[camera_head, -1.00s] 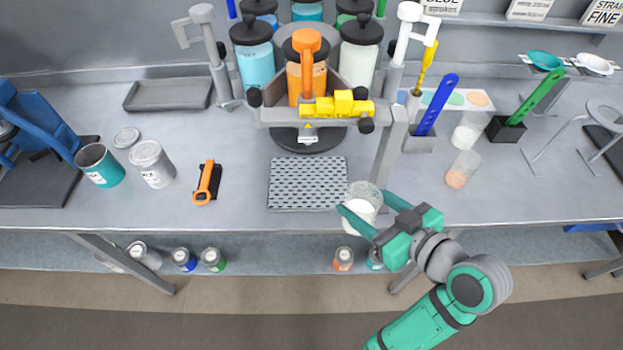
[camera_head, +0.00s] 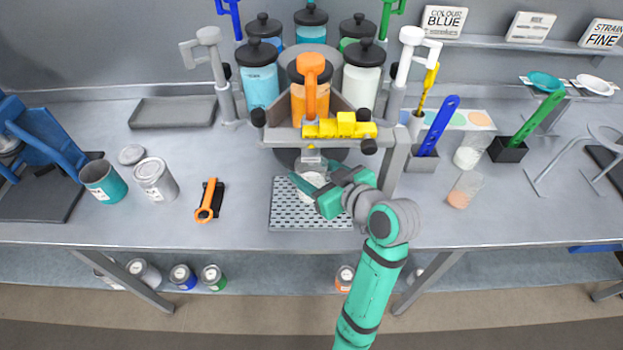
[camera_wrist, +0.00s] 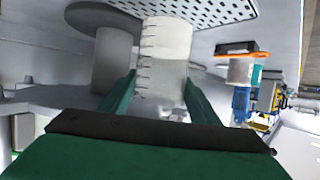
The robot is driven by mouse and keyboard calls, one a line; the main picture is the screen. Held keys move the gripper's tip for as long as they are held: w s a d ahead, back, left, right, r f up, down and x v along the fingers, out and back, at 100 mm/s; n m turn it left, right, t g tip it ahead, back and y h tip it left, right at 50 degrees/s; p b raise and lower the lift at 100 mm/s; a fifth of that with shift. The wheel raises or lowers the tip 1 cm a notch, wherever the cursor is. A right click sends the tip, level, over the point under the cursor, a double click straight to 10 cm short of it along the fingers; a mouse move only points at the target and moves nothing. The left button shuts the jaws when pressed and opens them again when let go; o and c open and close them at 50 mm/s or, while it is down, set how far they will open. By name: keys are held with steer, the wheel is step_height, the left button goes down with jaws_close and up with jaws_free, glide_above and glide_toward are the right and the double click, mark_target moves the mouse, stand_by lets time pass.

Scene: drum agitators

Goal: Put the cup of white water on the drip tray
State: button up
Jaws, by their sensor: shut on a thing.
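My green gripper (camera_head: 316,192) is shut on a clear cup of white water (camera_head: 313,179), with one finger on each side of it. In the wrist view the cup (camera_wrist: 165,62) shows graduation marks and white contents between the fingers (camera_wrist: 160,98). The perforated drip tray (camera_head: 290,214) lies on the bench, and the cup is over its back right part. It also shows in the wrist view (camera_wrist: 205,12). I cannot tell whether the cup touches the tray. The gripper partly hides the cup and the tray's right side.
The agitator's yellow bar (camera_head: 340,128) and nozzle stand just behind the cup, with a grey post (camera_head: 395,165) to the right. An orange-handled tool (camera_head: 208,200) lies left of the tray. A cup with orange contents (camera_head: 464,190) stands right. The bench's front middle is clear.

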steer(key=shift+w+a+f, duration=0.1)
steer(key=shift+w+f, duration=0.1)
steer(key=shift+f, duration=1.55)
steer(key=shift+f, duration=0.2)
steer(key=o, duration=1.2)
steer(key=shift+c, duration=0.2)
steer(key=shift+r, duration=0.15)
steer(key=shift+s+r, duration=0.15)
steer(key=shift+s, duration=0.05)
steer(key=v, duration=1.1)
steer(key=shift+s+d, duration=0.25)
steer(key=shift+r, duration=0.1)
